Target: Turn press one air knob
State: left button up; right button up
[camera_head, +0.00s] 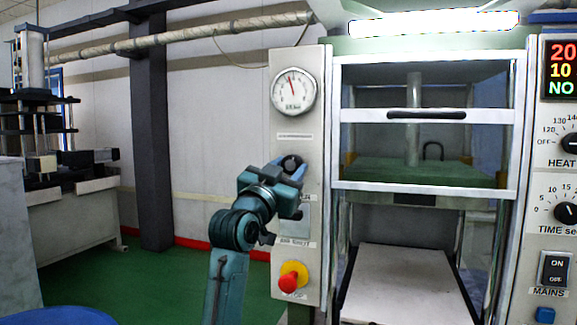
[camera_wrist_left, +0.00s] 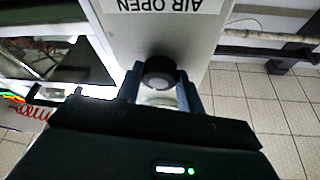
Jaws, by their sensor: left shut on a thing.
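The black air knob (camera_head: 291,163) sits on the narrow pale panel (camera_head: 284,120) left of the press, below the round gauge. My left gripper (camera_head: 296,172) is at the knob, its arm coming up from below. In the left wrist view the round knob (camera_wrist_left: 159,72) lies between the two fingers of my left gripper (camera_wrist_left: 161,90), which is shut on it. The panel there bears an upside-down "AIR OPEN" label (camera_wrist_left: 160,6). Part of the knob and the label under it are hidden by the gripper in the head view. My right gripper is not in view.
The gauge (camera_head: 293,92) is above the knob, and a red and yellow stop button (camera_head: 291,279) is below. The press (camera_head: 425,190) with its barred front stands right. A control panel (camera_head: 556,220) is at the far right. Green floor (camera_head: 160,280) lies left.

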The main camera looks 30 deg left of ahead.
pick_arm(q)
jog(key=shift+m, duration=0.6)
jog(key=shift+h, duration=0.4)
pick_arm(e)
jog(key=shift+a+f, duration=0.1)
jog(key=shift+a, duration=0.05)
pick_arm(q)
jog(key=shift+m, duration=0.3)
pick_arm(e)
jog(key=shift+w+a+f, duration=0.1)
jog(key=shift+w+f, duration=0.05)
pick_arm(q)
jog(key=o, duration=1)
jog(key=b+v, duration=0.1)
jog(key=v, duration=1.2)
jog(key=shift+s, duration=0.1)
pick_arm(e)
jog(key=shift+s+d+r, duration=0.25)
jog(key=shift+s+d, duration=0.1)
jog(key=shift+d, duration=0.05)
